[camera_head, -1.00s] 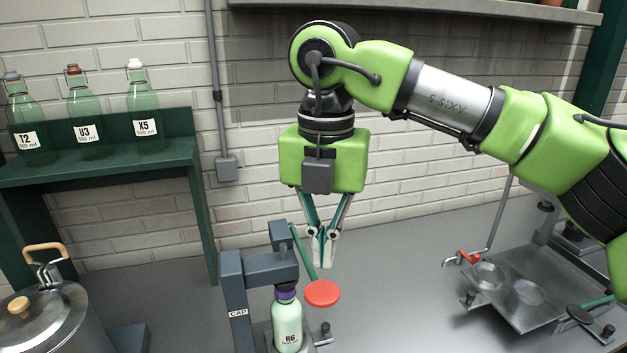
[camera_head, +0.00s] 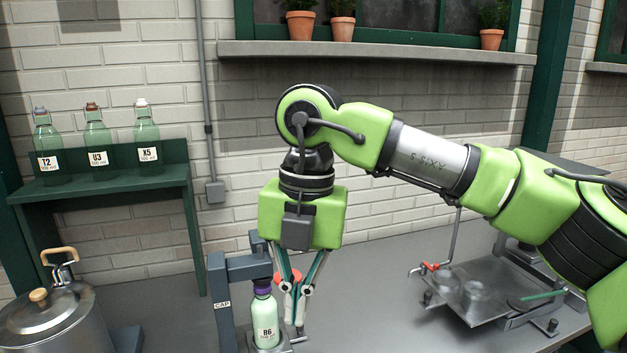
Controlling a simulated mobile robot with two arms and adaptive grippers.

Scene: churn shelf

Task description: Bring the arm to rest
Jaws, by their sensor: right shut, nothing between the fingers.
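My right arm reaches in from the right. Its gripper (camera_head: 295,318) points down and is shut with nothing held. It hangs beside the bottle labelled R6 (camera_head: 265,318), just to its right in the picture; I cannot tell whether they touch. The R6 bottle is pale green with a purple cap and stands upright in the dark grey capping press marked CAP (camera_head: 222,310). The press's red knob (camera_head: 290,276) shows partly behind the fingers. My left gripper is not in view.
A dark green shelf (camera_head: 100,188) at left holds bottles T2 (camera_head: 48,150), U3 (camera_head: 97,145) and X5 (camera_head: 147,142). A lidded metal pot (camera_head: 55,325) stands front left. A metal tray (camera_head: 478,300) with glass bowls stands at right. The grey counter (camera_head: 385,290) between is clear.

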